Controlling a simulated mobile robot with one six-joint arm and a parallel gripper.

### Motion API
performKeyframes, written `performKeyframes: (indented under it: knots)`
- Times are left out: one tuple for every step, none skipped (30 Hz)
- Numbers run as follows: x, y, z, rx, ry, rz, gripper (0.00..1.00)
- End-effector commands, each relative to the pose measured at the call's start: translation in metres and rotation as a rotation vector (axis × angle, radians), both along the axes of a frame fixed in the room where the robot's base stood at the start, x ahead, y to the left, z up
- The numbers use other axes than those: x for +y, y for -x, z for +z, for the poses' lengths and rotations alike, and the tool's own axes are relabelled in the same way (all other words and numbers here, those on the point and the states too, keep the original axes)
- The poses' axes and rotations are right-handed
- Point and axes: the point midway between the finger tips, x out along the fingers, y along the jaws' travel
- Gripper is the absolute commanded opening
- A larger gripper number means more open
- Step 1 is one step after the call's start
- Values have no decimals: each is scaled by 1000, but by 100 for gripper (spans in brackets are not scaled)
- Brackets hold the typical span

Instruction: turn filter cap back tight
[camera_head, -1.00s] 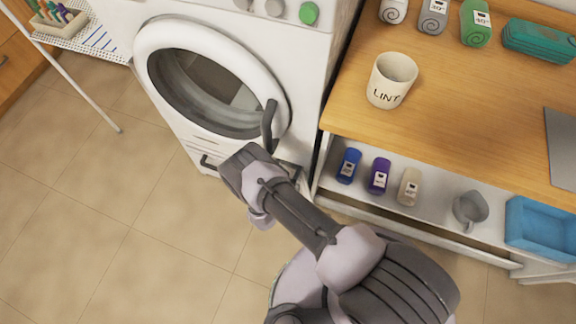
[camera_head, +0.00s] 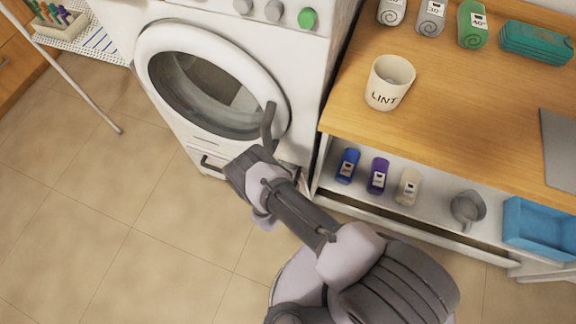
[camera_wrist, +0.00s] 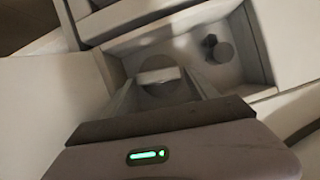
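The filter cap (camera_wrist: 160,84) is a round grey cap with a pale bar across it, seen in the wrist view inside a recess low on the white washing machine (camera_head: 160,105). The bar lies roughly level in that view. My gripper (camera_wrist: 160,78) is open, with one finger to the left and one to the right of the bar. A slim gap seems to show on each side, though contact is hard to judge. In the head view my arm hides the cap and the fingers.
A small dark knob (camera_wrist: 217,48) sits in the recess, right of the cap. The open recess walls are close around my fingers. The washer door (camera_head: 215,80) is above my wrist. A shelf with bottles (camera_head: 377,176) stands to the right.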

Motion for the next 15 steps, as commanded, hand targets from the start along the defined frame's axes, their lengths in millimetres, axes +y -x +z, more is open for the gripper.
performKeyframes:
  knots:
    - [0, 0, 0, 0, 0, 0, 67]
    - [0, 0, 0, 0, 0, 0, 67]
    - [0, 1, 1, 0, 1, 0, 67]
    - [1, 2, 1, 0, 1, 0, 67]
    - [1, 4, 2, 1, 1, 1, 67]
    - [3, 8, 5, 1, 1, 3, 67]
    - [5, 11, 7, 2, 1, 4, 67]
    - [6, 16, 10, 2, 1, 3, 67]
    - [8, 24, 14, 2, 2, 5, 67]
    - [9, 30, 17, 2, 3, 5, 67]
    - [12, 36, 20, 2, 2, 7, 67]
    - [15, 44, 23, 2, 1, 6, 67]
    - [17, 51, 27, 2, 2, 6, 67]
    - [19, 58, 30, 2, 3, 7, 67]
    - [22, 67, 34, 2, 2, 7, 67]
